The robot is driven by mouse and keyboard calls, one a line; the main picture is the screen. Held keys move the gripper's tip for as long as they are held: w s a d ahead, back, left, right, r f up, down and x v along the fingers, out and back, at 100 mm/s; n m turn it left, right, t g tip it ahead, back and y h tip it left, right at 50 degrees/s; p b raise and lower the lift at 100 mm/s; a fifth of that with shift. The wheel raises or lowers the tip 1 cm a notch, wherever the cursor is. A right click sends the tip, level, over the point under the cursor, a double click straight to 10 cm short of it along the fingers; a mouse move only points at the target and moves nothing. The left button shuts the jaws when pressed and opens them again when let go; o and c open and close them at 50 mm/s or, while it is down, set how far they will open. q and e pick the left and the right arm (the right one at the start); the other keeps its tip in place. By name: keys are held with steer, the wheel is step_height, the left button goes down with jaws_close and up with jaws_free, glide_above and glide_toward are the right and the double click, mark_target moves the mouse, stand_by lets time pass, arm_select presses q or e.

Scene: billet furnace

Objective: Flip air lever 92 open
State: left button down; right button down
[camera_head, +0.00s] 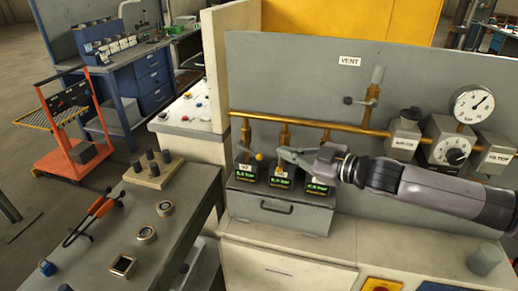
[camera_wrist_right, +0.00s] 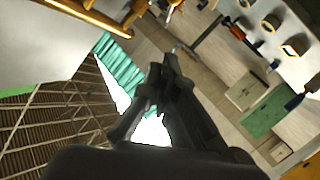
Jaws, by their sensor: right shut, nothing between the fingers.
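My right gripper (camera_head: 284,153) reaches in from the right in front of the grey panel. It is shut and empty, with its tips beside the middle brass pipe (camera_head: 284,134); I cannot tell if they touch it. A small yellow lever end (camera_head: 258,157) shows just left of the tips, near the left brass pipe (camera_head: 247,135). Labels below the pipes are too small to read, so I cannot tell which lever is 92. The wrist view shows my gripper's dark fingers (camera_wrist_right: 166,72) close together. My left gripper is not in view.
Green displays (camera_head: 280,181) sit on a grey box under the pipes. A VENT valve handle (camera_head: 350,100), a round gauge (camera_head: 472,104) and a knob box (camera_head: 447,150) are to the right. A grey workbench (camera_head: 120,217) holds pliers (camera_head: 101,207) and rings.

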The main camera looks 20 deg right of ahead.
steer(key=p, duration=0.3)
glide_toward(250, 152)
steer(key=w+a+r, duration=0.2)
steer(key=a+r, duration=0.1)
steer(key=r, duration=0.1)
steer(key=shift+w+a+f+p, duration=0.1)
steer(key=shift+w+f+p, duration=0.05)
steer(key=shift+w+f, duration=0.75)
steer(key=shift+w+a+f+p, duration=0.15)
steer(key=shift+w+f, duration=0.6)
steer(key=shift+f, duration=0.25)
